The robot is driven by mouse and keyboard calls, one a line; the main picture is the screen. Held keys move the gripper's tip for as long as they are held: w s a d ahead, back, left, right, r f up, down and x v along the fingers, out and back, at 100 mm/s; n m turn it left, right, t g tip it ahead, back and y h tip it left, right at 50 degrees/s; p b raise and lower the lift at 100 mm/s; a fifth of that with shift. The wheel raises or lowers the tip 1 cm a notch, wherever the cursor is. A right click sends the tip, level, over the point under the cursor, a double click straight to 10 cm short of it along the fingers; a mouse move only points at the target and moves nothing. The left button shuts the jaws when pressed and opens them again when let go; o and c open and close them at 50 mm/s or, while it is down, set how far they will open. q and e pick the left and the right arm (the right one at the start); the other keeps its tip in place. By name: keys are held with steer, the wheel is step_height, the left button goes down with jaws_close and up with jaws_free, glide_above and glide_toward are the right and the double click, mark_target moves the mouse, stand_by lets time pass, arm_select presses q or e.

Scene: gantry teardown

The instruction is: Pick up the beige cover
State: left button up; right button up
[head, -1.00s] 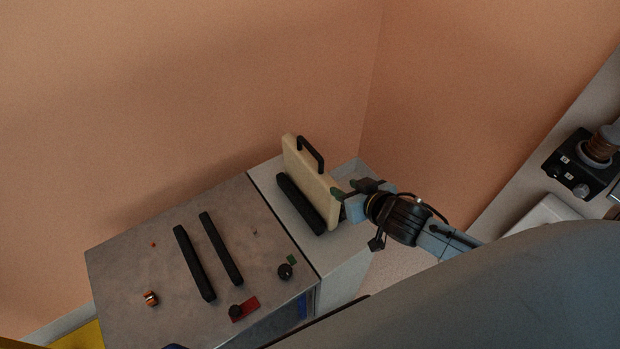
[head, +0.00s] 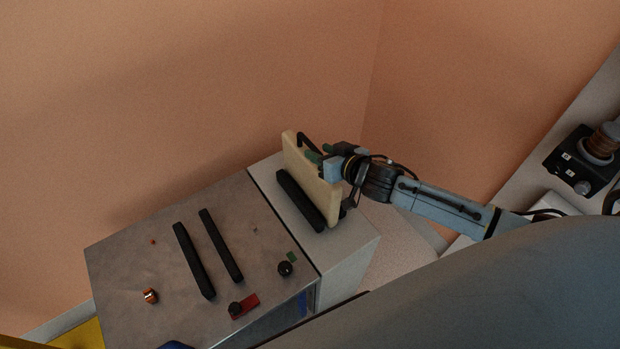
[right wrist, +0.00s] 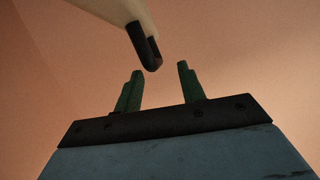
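The beige cover (head: 306,178) stands on edge, leaning slightly, behind a black bar on the light grey cabinet top. Its black handle (head: 304,142) is near the upper edge, partly hidden by my right gripper in the head view. My right gripper (head: 318,152) is at the handle side of the cover. In the right wrist view, its green fingers (right wrist: 160,88) are apart and empty, with the handle (right wrist: 147,48) just beyond the tips, roughly between them. A corner of the beige cover (right wrist: 110,8) shows at the top there. My left gripper is not in view.
A black bar (head: 300,202) lies in front of the cover. The brown-grey top (head: 130,262) to the left carries two more black bars (head: 194,260), knobs and a red piece (head: 251,299). Orange walls stand behind. A black device (head: 575,160) sits at far right.

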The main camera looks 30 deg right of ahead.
mark_target(314, 147)
steer(key=shift+d+x, duration=0.15)
steer(key=shift+x, duration=1.2)
steer(key=shift+d+x, duration=0.15)
steer(key=shift+x, duration=1.15)
jaws_close()
steer(key=shift+w+r, duration=0.1)
